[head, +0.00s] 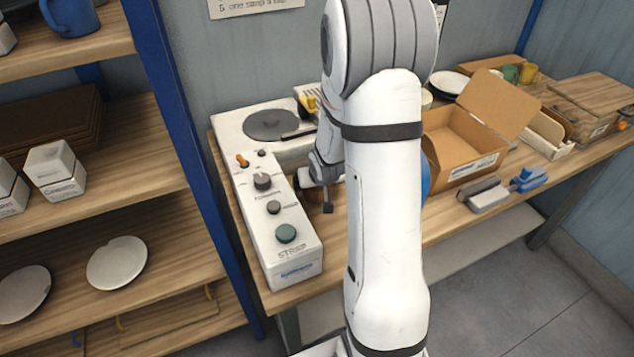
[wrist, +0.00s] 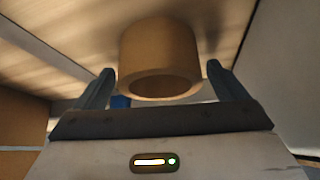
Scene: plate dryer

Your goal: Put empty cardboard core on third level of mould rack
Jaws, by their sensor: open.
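The cardboard core (wrist: 158,50), a short brown hollow tube, shows in the wrist view between and just beyond my gripper's two fingertips (wrist: 160,72). A gap shows on each side of it, and its open end faces the camera. It stands against a wooden surface. In the head view my gripper (head: 327,200) is low over the bench beside the strapping machine, largely hidden by my arm. The mould rack (head: 165,120), with blue posts and wooden shelves, stands at the left, holding white blocks (head: 55,169) and pale round discs (head: 117,262).
The strapping machine (head: 275,220) stands close left of my gripper. An open cardboard box (head: 465,140) and a blue-and-grey tool (head: 508,190) lie to the right on the bench (head: 425,232). A blue mug (head: 70,17) sits on an upper rack shelf.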

